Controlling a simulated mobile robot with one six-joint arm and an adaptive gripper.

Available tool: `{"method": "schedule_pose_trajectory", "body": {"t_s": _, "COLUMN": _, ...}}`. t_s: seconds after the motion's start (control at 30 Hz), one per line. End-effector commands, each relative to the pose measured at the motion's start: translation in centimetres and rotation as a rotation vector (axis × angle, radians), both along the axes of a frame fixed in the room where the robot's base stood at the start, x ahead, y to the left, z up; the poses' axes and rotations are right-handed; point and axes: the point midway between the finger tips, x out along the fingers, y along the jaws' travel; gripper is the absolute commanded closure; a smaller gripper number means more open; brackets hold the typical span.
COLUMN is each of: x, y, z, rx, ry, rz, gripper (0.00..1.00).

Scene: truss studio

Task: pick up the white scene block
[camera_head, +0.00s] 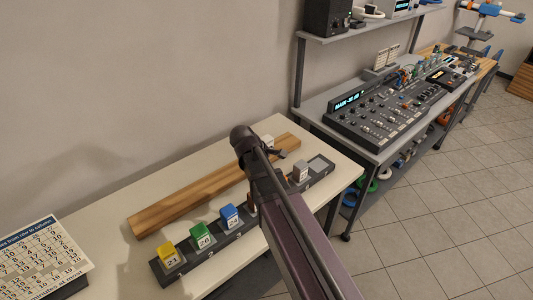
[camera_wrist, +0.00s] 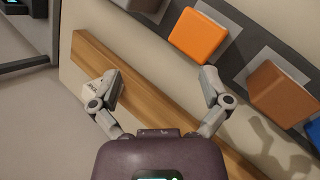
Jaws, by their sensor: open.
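The white scene block (camera_head: 268,140) shows as a small pale shape near the far end of the wooden beam, partly hidden behind my arm. In the wrist view the white block (camera_wrist: 90,87) is at the left of the wooden beam (camera_wrist: 150,99), partly covered by my left finger, and dark marks show on it. My gripper (camera_wrist: 162,82) is open with nothing between its fingers. It hangs above the beam, and the white block is beside the left finger rather than between the two. In the head view my arm hides most of the gripper.
A dark numbered rack (camera_head: 215,242) along the table front holds yellow (camera_head: 169,255), green (camera_head: 202,237), blue (camera_head: 230,216) and grey (camera_head: 300,171) blocks. The wrist view also shows orange (camera_wrist: 198,37) and brown (camera_wrist: 283,92) blocks there. A mixing desk (camera_head: 390,112) stands to the right.

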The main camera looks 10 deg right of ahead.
Motion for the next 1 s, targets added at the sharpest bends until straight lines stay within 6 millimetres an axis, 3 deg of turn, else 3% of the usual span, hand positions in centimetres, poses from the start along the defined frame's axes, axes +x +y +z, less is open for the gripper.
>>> {"method": "schedule_pose_trajectory", "body": {"t_s": 0.03, "x": 1.8, "y": 0.6, "z": -1.1, "rx": -0.058, "ry": 0.021, "rz": 0.072, "gripper": 0.03}}
{"method": "schedule_pose_trajectory", "body": {"t_s": 0.1, "x": 3.5, "y": 1.4, "z": -1.4, "rx": -0.148, "ry": 0.060, "rz": 0.175, "gripper": 0.03}}
{"method": "schedule_pose_trajectory", "body": {"t_s": 0.5, "x": 11.9, "y": 7.2, "z": -1.3, "rx": -0.664, "ry": 0.335, "rz": 0.641, "gripper": 0.03}}
{"method": "schedule_pose_trajectory", "body": {"t_s": 0.7, "x": 13.5, "y": 9.1, "z": -0.6, "rx": -0.795, "ry": 0.420, "rz": 0.728, "gripper": 0.03}}
{"method": "schedule_pose_trajectory", "body": {"t_s": 1.0, "x": 13.6, "y": 9.3, "z": -0.3, "rx": -0.818, "ry": 0.436, "rz": 0.742, "gripper": 0.03}}
